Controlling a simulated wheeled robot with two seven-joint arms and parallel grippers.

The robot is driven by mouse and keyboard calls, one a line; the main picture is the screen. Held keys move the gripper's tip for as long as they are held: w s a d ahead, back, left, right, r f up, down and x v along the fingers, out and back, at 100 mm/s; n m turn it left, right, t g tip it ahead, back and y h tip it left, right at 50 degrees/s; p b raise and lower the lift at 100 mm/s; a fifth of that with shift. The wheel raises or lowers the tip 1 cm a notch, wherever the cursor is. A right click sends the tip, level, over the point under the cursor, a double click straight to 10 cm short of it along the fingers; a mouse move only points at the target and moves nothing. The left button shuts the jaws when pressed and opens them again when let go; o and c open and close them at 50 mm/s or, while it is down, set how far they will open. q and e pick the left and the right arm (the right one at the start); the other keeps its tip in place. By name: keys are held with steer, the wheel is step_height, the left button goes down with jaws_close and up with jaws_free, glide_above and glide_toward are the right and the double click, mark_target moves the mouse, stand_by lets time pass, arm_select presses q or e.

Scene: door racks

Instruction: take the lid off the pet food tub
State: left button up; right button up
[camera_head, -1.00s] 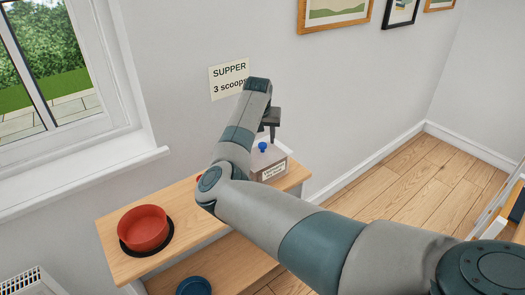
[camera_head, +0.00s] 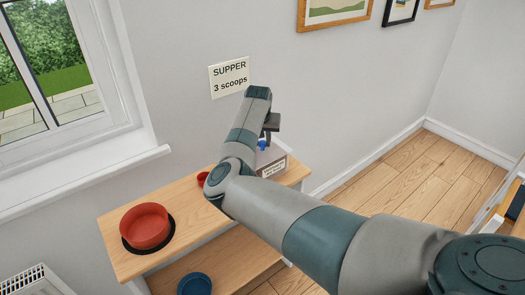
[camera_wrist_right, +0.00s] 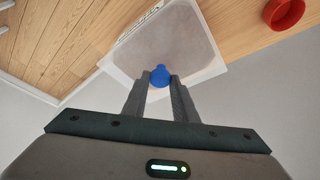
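The pet food tub (camera_head: 274,169) is a pale box with a printed label, standing at the right end of the wooden shelf top. Its lid (camera_wrist_right: 166,42) is a greyish square with a pale border, and it sits on the tub. A blue knob (camera_wrist_right: 160,76) rises from the lid; it also shows in the head view (camera_head: 262,145). My right gripper (camera_wrist_right: 160,84) is at the knob, with its fingers apart on either side of it. I cannot tell whether the fingers touch the knob. My right forearm partly hides the tub in the head view. My left gripper is out of view.
A red bowl (camera_head: 146,226) stands on a black mat at the left end of the shelf top (camera_head: 190,215). A small red cup (camera_head: 203,178) is beside the tub. A blue bowl (camera_head: 195,285) is on the lower shelf. The wall is close behind.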

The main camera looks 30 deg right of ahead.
mark_target(263, 144)
steer(key=shift+r, duration=0.2)
jaws_close()
steer(key=shift+r+b, duration=0.25)
steer(key=shift+b, duration=0.1)
step_height(263, 144, up, 3)
steer(key=shift+s+d+r+b, duration=0.1)
steer(key=shift+r+b, duration=0.05)
steer(key=shift+b, duration=0.75)
steer(key=s+d+r+b, duration=0.3)
steer(key=s+d+r, duration=0.3)
steer(key=s, duration=0.3)
steer(key=shift+s+r, duration=0.3)
steer(key=shift+r, duration=0.15)
steer(key=shift+d, duration=0.1)
